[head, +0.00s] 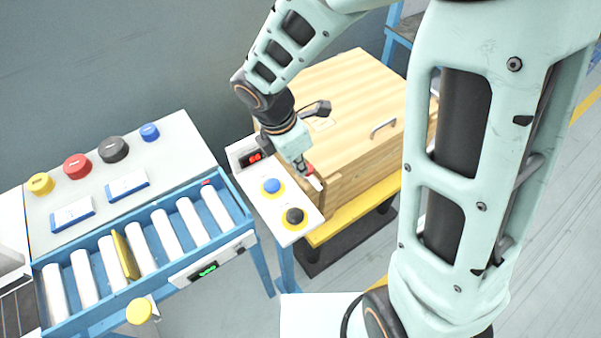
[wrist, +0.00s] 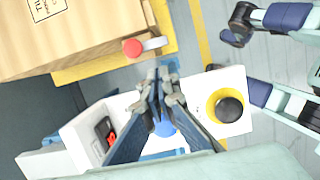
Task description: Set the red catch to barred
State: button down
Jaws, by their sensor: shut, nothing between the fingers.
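The red catch (head: 310,169) is at the near left corner of the wooden box, right by my gripper in the head view. In the wrist view its round red knob (wrist: 132,48) shows at the box edge, with a short pale bar beside it. My gripper (head: 302,166) is shut and empty. In the wrist view its fingertips (wrist: 158,78) are together, below and right of the red knob in the picture, and appear apart from it. The head view partly hides the catch behind the gripper, and I cannot tell its setting.
The wooden box (head: 345,85) stands on a yellow base (head: 352,218). A roller conveyor (head: 178,270) and another button panel (head: 165,150) are at left.

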aim_at(313, 177)
jog(key=shift+f, duration=0.1)
dwell(0.3)
jog(key=b+x, duration=0.2)
jog(key=x, duration=0.8)
jog(key=shift+a, duration=0.1)
